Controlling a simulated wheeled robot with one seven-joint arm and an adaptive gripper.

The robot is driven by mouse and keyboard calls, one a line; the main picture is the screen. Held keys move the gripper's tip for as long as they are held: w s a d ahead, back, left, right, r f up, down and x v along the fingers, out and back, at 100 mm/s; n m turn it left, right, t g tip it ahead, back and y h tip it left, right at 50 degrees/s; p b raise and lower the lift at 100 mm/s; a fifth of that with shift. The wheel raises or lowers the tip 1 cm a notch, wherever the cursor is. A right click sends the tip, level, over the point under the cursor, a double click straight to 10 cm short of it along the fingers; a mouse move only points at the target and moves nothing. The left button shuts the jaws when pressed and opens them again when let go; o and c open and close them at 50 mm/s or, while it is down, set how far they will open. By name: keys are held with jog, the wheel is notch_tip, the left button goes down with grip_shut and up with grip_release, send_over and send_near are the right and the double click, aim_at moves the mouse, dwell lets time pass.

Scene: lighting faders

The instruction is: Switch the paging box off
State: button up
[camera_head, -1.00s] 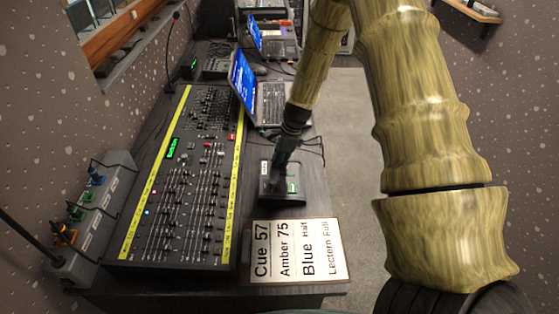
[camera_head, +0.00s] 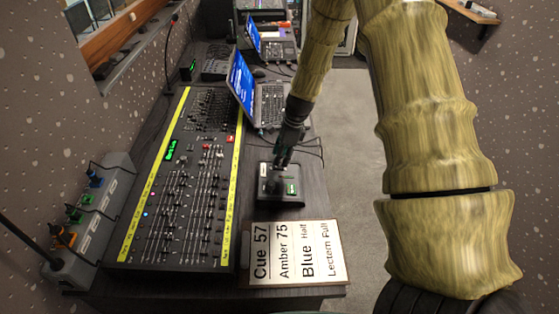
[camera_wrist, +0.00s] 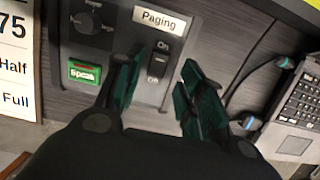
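The paging box (camera_head: 296,199) is a small dark unit on the desk right of the fader console. In the wrist view the box (camera_wrist: 146,92) shows a white "Paging" label (camera_wrist: 160,20), a black rocker switch (camera_wrist: 159,62) between "On" and "Off" marks, a knob (camera_wrist: 88,22) and a lit green "Speak" button (camera_wrist: 84,72). I cannot tell which way the rocker is pressed. My gripper (camera_wrist: 160,66) is open, with its green-lined fingers on either side of the switch and nothing between them. In the head view my gripper (camera_head: 279,164) is over the box; contact is unclear.
The fader console (camera_head: 182,190) fills the desk left of the box. A cue sign (camera_head: 294,252) lies just in front. An open laptop (camera_head: 270,105) stands behind, and cables (camera_wrist: 240,85) run beside the box. A grey socket unit (camera_head: 98,225) is at far left.

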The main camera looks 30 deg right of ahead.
jog(key=v, duration=0.8)
jog(key=shift+r, duration=0.3)
